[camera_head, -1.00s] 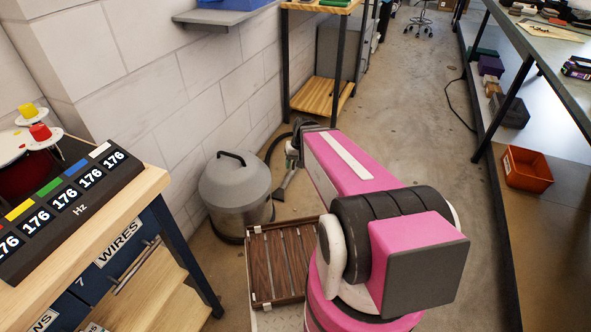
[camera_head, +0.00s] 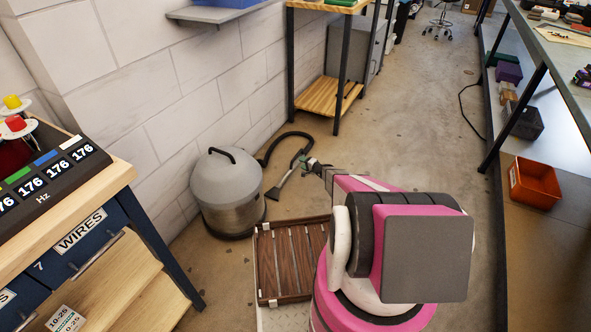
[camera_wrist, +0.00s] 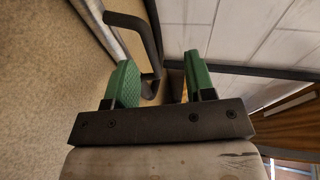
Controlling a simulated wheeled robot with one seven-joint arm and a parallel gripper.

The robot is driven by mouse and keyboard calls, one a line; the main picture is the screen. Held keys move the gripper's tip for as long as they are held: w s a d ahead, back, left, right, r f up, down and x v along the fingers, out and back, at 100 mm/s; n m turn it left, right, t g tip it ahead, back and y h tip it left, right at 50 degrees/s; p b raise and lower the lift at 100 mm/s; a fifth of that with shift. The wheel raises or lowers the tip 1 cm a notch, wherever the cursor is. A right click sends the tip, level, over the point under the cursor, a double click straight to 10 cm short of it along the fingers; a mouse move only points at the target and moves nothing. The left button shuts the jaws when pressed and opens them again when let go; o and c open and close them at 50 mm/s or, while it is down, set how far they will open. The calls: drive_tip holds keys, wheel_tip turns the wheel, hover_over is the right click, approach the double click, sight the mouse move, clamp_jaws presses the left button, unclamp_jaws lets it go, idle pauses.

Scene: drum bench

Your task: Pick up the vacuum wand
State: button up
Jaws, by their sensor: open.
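The vacuum wand (camera_head: 284,181) is a dark grey tube with a flared flat nozzle. It is low by the wall, right of the grey drum-shaped vacuum (camera_head: 227,192), and a black hose (camera_head: 268,153) curves up and over to it. My gripper (camera_head: 308,162) is at the wand's upper right end, partly hidden by my pink arm. In the wrist view, my gripper's green fingers (camera_wrist: 161,80) are apart. A dark curved tube (camera_wrist: 151,42) shows beyond and between them, near the left finger. I cannot tell whether either finger touches the wand.
A brown slatted rack (camera_head: 292,260) lies in front of the vacuum. A wooden-shelved stand (camera_head: 330,95) is behind the wand against the block wall. A drawer bench (camera_head: 75,235) is at left. An orange bin (camera_head: 535,183) is at right.

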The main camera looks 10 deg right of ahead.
sight(295, 159)
drive_tip(key=shift+m+t, duration=0.3)
drive_tip(key=shift+m, duration=0.2)
drive_tip(key=w+a+f, duration=0.1)
drive_tip(key=w, duration=0.2)
drive_tip(key=w+a+f, duration=0.2)
drive_tip(key=w, duration=0.1)
drive_tip(key=w+a+f, duration=0.1)
drive_tip(key=w, duration=0.2)
drive_tip(key=shift+w+a+f, duration=0.2)
drive_tip(key=shift+w+f, duration=0.05)
drive_tip(key=shift+w, duration=0.15)
clamp_jaws()
idle(0.8)
